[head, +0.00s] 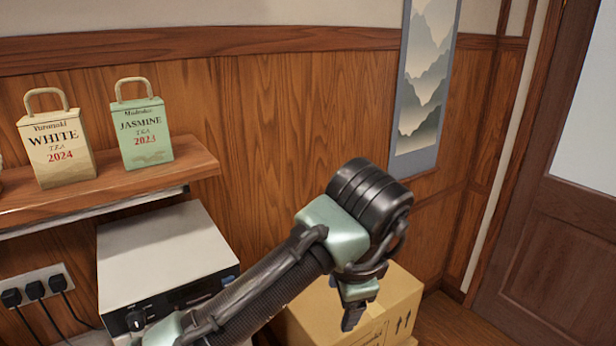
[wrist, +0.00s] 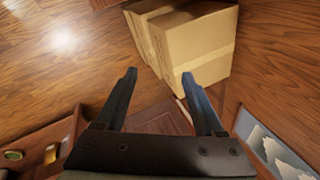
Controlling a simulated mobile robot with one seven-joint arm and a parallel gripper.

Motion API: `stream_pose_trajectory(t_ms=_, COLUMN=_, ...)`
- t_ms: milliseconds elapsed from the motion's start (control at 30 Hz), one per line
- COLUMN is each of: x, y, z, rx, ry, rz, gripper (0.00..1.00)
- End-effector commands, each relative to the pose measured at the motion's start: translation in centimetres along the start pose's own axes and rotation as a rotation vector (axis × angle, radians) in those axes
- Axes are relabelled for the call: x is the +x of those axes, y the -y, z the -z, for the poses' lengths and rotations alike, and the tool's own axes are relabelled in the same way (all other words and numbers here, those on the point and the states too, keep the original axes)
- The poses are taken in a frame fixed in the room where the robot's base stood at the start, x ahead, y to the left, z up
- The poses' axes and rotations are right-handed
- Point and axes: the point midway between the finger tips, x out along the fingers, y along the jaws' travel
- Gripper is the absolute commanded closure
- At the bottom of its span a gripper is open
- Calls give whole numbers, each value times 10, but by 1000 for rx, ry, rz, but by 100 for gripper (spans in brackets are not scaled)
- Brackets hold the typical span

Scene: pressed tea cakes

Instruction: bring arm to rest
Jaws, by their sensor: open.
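My gripper (head: 352,318) hangs at the end of my arm in the head view, pointing down in front of a cardboard box. In the wrist view my gripper (wrist: 160,75) shows two dark fingers spread apart with nothing between them. My arm reaches in from the bottom of the head view, bends at the wrist and stands clear of the wall. The fingertips are partly hard to make out in the head view.
The cardboard box (head: 388,312) stands on the floor by the wood-panelled wall; it also shows in the wrist view (wrist: 195,42). A white appliance (head: 165,245) is left of my arm. A shelf (head: 200,157) holds two tea bags, WHITE (head: 57,142) and JASMINE (head: 142,128). A door (head: 560,220) is at right.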

Motion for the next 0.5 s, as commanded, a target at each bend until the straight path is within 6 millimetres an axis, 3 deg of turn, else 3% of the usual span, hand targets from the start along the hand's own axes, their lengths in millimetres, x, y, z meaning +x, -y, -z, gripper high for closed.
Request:
stream_pose_trajectory(t_ms=33, x=-15, y=4, z=40, rx=-5, ry=-127, rz=71, gripper=29)
stream_pose_trajectory(t_ms=100, x=-44, y=14, z=84, rx=-36, ry=-300, rz=174, gripper=29)
stream_pose_trajectory(t_ms=200, x=-99, y=27, z=135, rx=-107, ry=-562, rz=319, gripper=29)
stream_pose_trajectory(t_ms=267, x=-140, y=34, z=155, rx=-169, ry=-726, rz=406, gripper=29)
stream_pose_trajectory(t_ms=367, x=-214, y=47, z=163, rx=-303, ry=-1005, rz=557, gripper=29)
stream_pose_trajectory(t_ms=400, x=-243, y=52, z=156, rx=-366, ry=-1112, rz=620, gripper=29)
stream_pose_trajectory(t_ms=467, x=-283, y=58, z=136, rx=-465, ry=-1258, rz=718, gripper=29)
stream_pose_trajectory(t_ms=500, x=-307, y=59, z=118, rx=-530, ry=-1344, rz=786, gripper=29)
